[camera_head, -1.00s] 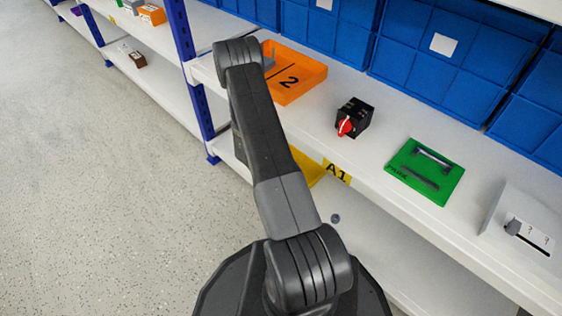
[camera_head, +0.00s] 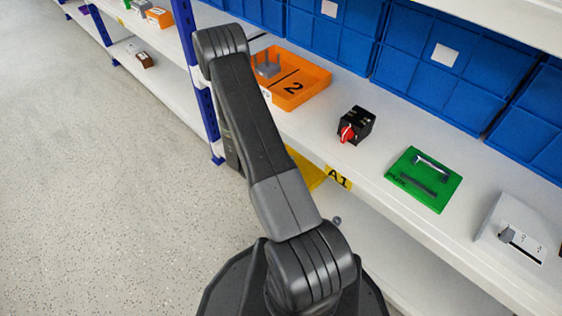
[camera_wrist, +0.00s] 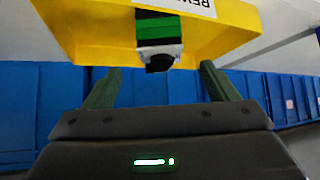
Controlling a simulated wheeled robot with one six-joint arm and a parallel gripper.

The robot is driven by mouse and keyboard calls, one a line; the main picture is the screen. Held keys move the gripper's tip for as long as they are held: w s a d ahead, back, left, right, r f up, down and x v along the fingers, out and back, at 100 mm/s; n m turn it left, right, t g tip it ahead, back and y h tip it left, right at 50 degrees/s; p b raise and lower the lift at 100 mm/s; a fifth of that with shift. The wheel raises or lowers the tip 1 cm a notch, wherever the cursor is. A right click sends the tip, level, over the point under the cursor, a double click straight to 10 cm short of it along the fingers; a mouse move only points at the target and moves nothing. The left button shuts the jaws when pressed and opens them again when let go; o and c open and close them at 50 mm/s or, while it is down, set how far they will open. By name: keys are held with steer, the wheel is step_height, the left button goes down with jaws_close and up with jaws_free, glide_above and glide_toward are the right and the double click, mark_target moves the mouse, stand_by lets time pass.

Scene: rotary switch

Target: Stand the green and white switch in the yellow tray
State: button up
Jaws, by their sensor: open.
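The green and white switch (camera_wrist: 160,42) with a black knob shows at the top middle of the wrist view, against the yellow tray (camera_wrist: 85,30). It appears to be in the tray; its base contact is not clear. My gripper (camera_wrist: 161,68) is open, its two dark green fingers on either side of the knob end, with gaps on both sides. In the head view my gripper is hidden behind my arm.
The upper shelf holds an orange tray (camera_head: 299,83) with a grey part, a black switch with a red knob (camera_head: 356,126), a green plate (camera_head: 424,180) and a grey-white box (camera_head: 515,228). Blue bins (camera_head: 430,60) stand behind. The floor at left is clear.

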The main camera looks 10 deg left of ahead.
steer(key=v, duration=0.2)
steer(key=shift+s+r, duration=0.25)
